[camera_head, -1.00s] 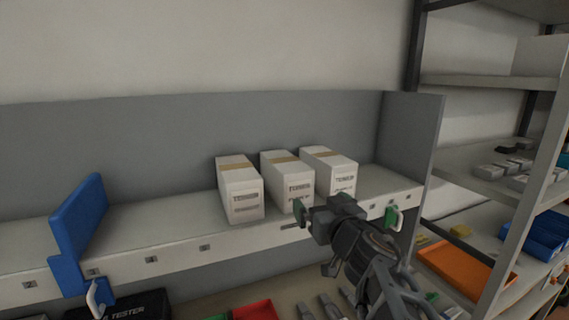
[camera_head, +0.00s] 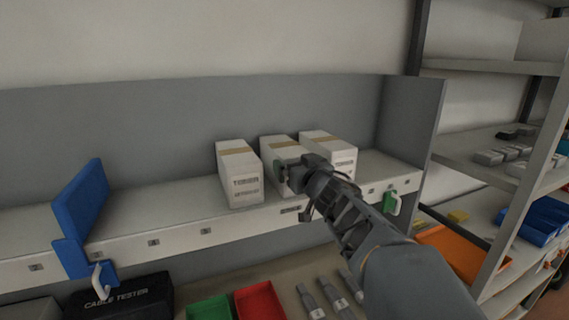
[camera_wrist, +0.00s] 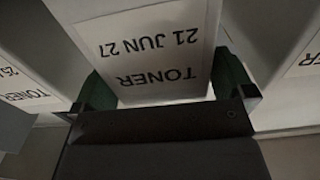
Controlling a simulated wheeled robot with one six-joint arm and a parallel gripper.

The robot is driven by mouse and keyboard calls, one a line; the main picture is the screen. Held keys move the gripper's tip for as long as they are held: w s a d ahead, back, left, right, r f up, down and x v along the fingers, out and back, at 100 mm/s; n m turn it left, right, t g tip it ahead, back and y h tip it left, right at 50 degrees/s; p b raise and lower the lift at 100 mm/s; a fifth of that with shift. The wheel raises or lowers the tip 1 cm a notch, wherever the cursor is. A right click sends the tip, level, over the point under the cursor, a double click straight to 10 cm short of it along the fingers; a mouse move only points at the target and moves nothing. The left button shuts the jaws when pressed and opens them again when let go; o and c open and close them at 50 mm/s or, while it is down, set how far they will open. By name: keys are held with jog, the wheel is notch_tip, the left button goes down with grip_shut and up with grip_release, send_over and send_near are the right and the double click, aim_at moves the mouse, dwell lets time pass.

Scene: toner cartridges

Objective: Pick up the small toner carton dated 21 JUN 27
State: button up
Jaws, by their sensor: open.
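The small toner carton dated 21 JUN 27 (camera_wrist: 150,45) fills the middle of the wrist view, its white label upside down. It appears to be the middle of three white cartons (camera_head: 278,148) on the shelf in the head view, its front partly hidden by my gripper. My gripper (camera_head: 292,174) is open in front of it. In the wrist view my gripper's green fingers (camera_wrist: 165,86) stand on either side of the carton's labelled end. I cannot tell if either finger touches it.
A toner carton (camera_head: 238,175) stands to the left and another (camera_head: 330,150) to the right, with narrow gaps. The shelf (camera_head: 150,222) is clear farther left, up to a blue divider (camera_head: 80,205). A grey side panel (camera_head: 412,125) closes the right end.

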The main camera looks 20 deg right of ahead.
jog(key=shift+w, duration=1.4)
jog(key=c, duration=1.1)
jog(key=shift+r, duration=0.15)
jog(key=shift+c, duration=0.3)
